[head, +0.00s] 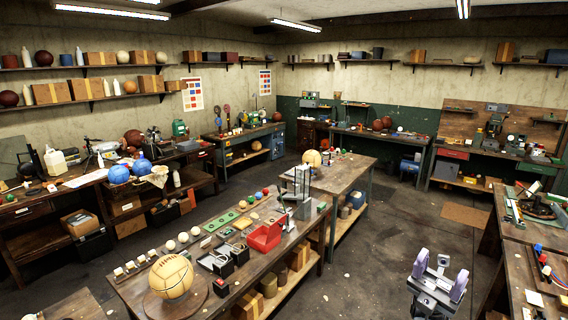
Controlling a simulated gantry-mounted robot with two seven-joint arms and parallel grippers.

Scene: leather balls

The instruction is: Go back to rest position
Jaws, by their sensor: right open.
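My right gripper (440,274) shows at the lower right in the head view, above the open floor. Its two pale fingers stand apart with nothing between them. It is clear of the long workbench to its left and the bench to its right. My left gripper is not in view. A large tan leather ball (171,276) sits on a round board at the near end of the long workbench (140,298). A second tan ball (312,159) sits on the table behind it.
The long workbench holds a red bin (265,236), black trays (216,263), a green board (222,221) and a grey upright fixture (298,190). A cluttered bench (520,295) stands at the right edge. Dark floor (385,235) lies open between them. Shelves and benches line the walls.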

